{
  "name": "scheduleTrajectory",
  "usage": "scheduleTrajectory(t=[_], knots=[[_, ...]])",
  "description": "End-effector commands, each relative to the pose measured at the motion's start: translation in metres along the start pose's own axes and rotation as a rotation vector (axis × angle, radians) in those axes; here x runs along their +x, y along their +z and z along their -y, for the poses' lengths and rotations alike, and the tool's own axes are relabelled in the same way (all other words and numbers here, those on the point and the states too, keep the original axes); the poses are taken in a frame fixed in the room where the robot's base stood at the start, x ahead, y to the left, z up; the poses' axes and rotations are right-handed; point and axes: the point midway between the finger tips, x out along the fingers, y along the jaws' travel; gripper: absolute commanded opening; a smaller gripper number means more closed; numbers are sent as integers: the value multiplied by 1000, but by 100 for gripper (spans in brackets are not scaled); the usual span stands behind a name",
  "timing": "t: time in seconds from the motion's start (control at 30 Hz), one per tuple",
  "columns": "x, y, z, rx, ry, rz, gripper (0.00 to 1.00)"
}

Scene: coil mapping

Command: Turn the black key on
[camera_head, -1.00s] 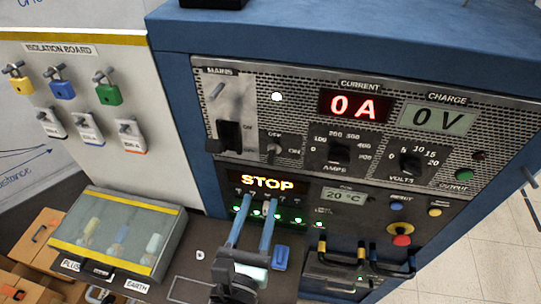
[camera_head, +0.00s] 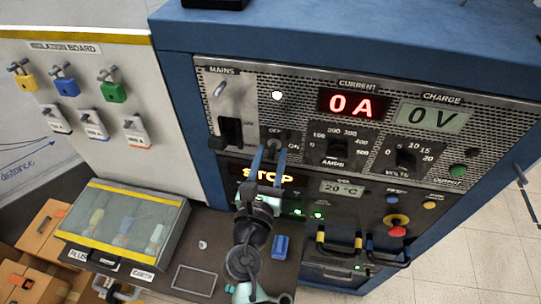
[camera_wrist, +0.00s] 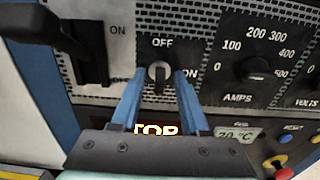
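The black key switch (camera_head: 274,139) sits on the panel between the OFF and ON labels, right of the mains lever. In the wrist view the key (camera_wrist: 159,74) stands upright, in line with OFF above it; ON is to its right. My gripper (camera_head: 269,154) is in front of the panel at the key's lower edge. In the wrist view my gripper's blue fingers (camera_wrist: 159,82) are open and apart, one on each side of the key. I cannot tell whether they touch the panel. Nothing is held. The fingers partly hide the STOP display (camera_head: 268,176).
The mains lever (camera_head: 230,131) is close on the left and the amps dial (camera_head: 337,148) on the right. Lit green lamps (camera_head: 317,215) are below. A padlock board (camera_head: 85,60) stands at left. A clear-lidded box (camera_head: 122,225) and a blue object (camera_head: 281,245) are on the shelf.

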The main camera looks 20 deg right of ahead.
Motion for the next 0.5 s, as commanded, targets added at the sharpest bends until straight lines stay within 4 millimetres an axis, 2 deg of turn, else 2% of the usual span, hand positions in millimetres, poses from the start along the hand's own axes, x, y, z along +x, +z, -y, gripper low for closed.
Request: scheduleTrajectory(t=[0.03,0.23,0.5], knots=[[0,0,0,0,0,0,38],[0,0,0,0,0,0,2],[0,0,0,0,0,0,0]])
